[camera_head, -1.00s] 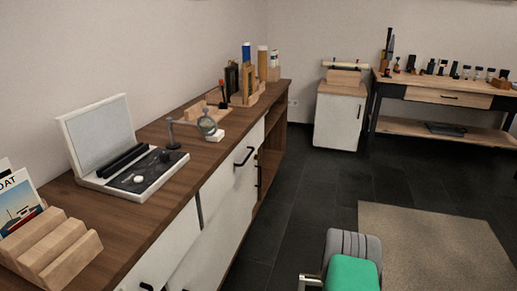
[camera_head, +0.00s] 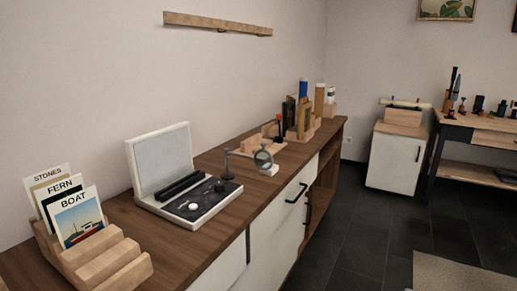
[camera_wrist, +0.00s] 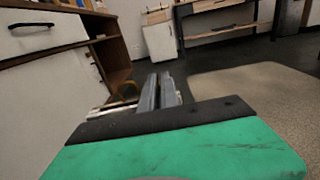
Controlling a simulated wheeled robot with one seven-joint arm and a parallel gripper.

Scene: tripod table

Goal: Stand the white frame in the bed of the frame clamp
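No white frame can be made out for certain. Small wooden fixtures stand at the far end of the counter in the head view. One is a low wooden holder (camera_head: 262,141) with a dark-and-orange upright handle (camera_head: 279,130) beside it; whether it is the frame clamp I cannot tell. A wooden frame (camera_head: 304,119) and a dark frame (camera_head: 289,113) stand upright just beyond. My gripper (camera_wrist: 159,88) shows only in the wrist view, its grey fingers close together with nothing visible between them. It is out over the floor, to the right of the cabinet and away from the counter top.
The wooden counter (camera_head: 225,215) runs along the left wall. On it are a card rack (camera_head: 110,262), a white hinged case (camera_head: 161,162) and a round lens on a stand (camera_head: 263,160). A white cabinet (camera_head: 394,160) and a workbench (camera_head: 478,125) stand beyond.

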